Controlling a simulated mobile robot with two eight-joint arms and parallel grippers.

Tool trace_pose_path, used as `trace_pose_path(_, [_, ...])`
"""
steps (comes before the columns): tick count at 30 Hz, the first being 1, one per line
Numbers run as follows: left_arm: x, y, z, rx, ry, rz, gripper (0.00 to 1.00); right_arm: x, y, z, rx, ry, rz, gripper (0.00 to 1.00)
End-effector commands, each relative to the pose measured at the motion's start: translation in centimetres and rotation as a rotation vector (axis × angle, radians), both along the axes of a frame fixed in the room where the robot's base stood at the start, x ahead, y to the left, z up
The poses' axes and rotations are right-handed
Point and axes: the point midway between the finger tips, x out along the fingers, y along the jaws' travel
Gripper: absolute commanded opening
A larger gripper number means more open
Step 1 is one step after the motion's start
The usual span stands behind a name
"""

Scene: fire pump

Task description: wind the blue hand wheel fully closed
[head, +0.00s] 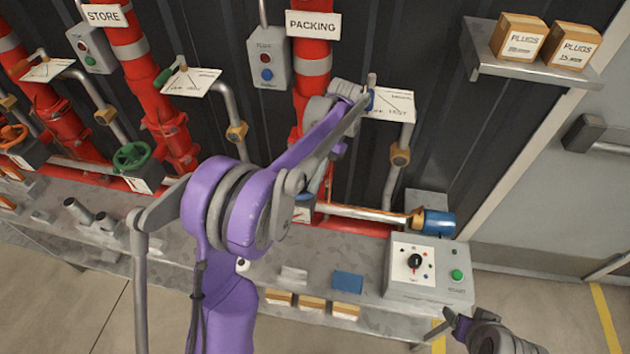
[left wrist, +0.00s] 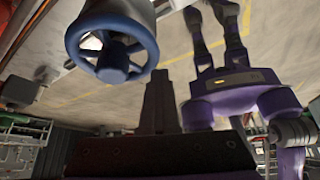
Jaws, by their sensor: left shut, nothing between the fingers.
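The blue hand wheel (left wrist: 112,40) shows in the left wrist view at upper left, with its rim, spokes and hub in plain sight. In the head view my purple left arm crosses in front of the PACKING pipe and mostly hides the wheel and the gripper. My right gripper (head: 455,322) is at the lower right of the head view, away from the wheel; its jaw opening is unclear.
The red PACKING pipe (head: 313,62) stands behind my left arm. A grey control box (head: 428,270) with a dial and green button sits on the bench at right, beside a blue cylinder (head: 438,222). A green hand wheel (head: 132,157) and an orange one (head: 12,137) stand further left.

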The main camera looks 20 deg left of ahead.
Motion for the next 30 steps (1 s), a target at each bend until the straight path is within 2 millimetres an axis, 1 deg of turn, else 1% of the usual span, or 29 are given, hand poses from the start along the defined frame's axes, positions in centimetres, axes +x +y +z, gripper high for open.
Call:
trace_pose_path(5, [0.0, 0.0, 0.0, 0.000, 0.000, -0.001, 0.00, 0.0, 0.0, 0.0, 0.000, 0.000, 0.000, 0.67])
trace_pose_path(8, [-0.4, 0.1, -0.1, 0.000, 0.001, -0.057, 0.00, -0.2, 0.0, -0.3, 0.000, 0.003, 0.000, 0.67])
trace_pose_path(11, [-1.2, 0.5, -0.2, 0.000, 0.002, -0.211, 0.00, -0.5, 0.0, -1.1, 0.000, 0.010, 0.000, 0.67])
trace_pose_path(15, [-2.4, 1.3, -0.3, 0.002, 0.002, -0.463, 0.00, -0.9, 0.0, -2.0, 0.000, 0.018, 0.000, 0.67])
trace_pose_path(18, [-2.9, 1.9, -0.2, 0.001, 0.001, -0.608, 0.00, -1.1, 0.0, -2.3, 0.000, 0.020, 0.000, 0.67])
trace_pose_path(20, [-3.2, 2.1, -0.1, 0.000, 0.001, -0.663, 0.00, -1.1, 0.0, -2.4, 0.000, 0.021, 0.000, 0.67])
trace_pose_path(23, [-3.2, 2.2, 0.0, 0.001, 0.001, -0.704, 0.00, -1.1, 0.0, -2.4, 0.000, 0.021, 0.000, 0.67])
trace_pose_path(29, [-3.1, 2.2, 0.0, 0.000, 0.000, -0.703, 0.00, -1.1, 0.0, -2.3, 0.000, 0.020, 0.000, 0.67])
trace_pose_path(30, [-3.1, 2.2, 0.0, 0.001, 0.000, -0.702, 0.06, -1.1, 0.0, -2.3, 0.000, 0.020, 0.000, 0.67])
